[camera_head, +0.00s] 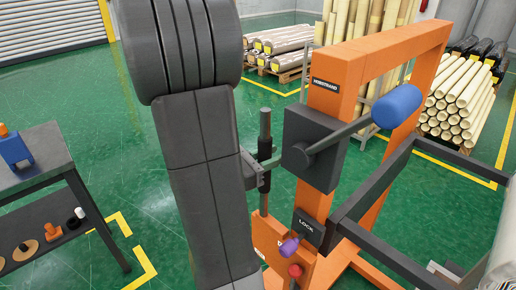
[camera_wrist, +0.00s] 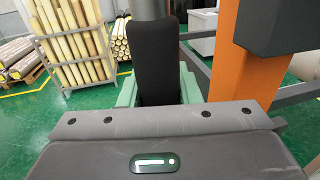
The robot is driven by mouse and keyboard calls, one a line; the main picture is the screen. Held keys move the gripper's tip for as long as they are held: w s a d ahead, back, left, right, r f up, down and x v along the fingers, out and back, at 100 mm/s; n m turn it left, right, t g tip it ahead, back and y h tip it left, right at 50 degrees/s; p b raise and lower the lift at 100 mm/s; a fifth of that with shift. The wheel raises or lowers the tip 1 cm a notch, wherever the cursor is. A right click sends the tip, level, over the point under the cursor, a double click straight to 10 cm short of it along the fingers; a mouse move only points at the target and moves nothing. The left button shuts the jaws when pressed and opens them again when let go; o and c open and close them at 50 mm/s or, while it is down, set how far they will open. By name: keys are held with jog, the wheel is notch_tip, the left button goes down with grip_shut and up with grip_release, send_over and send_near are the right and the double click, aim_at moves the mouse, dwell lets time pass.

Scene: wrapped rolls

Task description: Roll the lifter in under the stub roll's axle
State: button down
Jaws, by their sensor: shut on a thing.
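A grey upright post (camera_head: 265,130) with a dark sleeve stands left of the orange frame (camera_head: 325,110). It runs down to a low orange body (camera_head: 270,240), perhaps the lifter. My gripper (camera_head: 262,172) is mostly hidden behind my arm and is shut on the post's dark sleeve. In the wrist view my gripper (camera_wrist: 160,88) has its green fingers on either side of the black upright sleeve (camera_wrist: 157,55). A pale roll (camera_head: 505,240) is cut off at the right edge, perhaps the stub roll. I cannot make out its axle.
The frame carries a blue-handled lever (camera_head: 397,106), a LOCK plate (camera_head: 308,228) and dark side arms (camera_head: 380,185). A grey bench (camera_head: 40,165) stands at left. Pale tubes (camera_head: 462,100) are stacked at the back right. Green floor between bench and frame is clear.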

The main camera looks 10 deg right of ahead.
jog(key=shift+s+d, duration=0.15)
jog(key=shift+s, duration=0.1)
jog(key=c, duration=1.1)
grip_release()
jog(key=shift+s+d, duration=0.1)
jog(key=shift+s, duration=0.05)
jog(key=shift+o, duration=0.2)
jog(key=v, duration=1.3)
jog(key=shift+s+a+b, duration=0.2)
jog(key=shift+a+b, duration=0.2)
jog(key=shift+b, duration=0.05)
jog(key=x, duration=1.1)
jog(key=shift+p, duration=0.35)
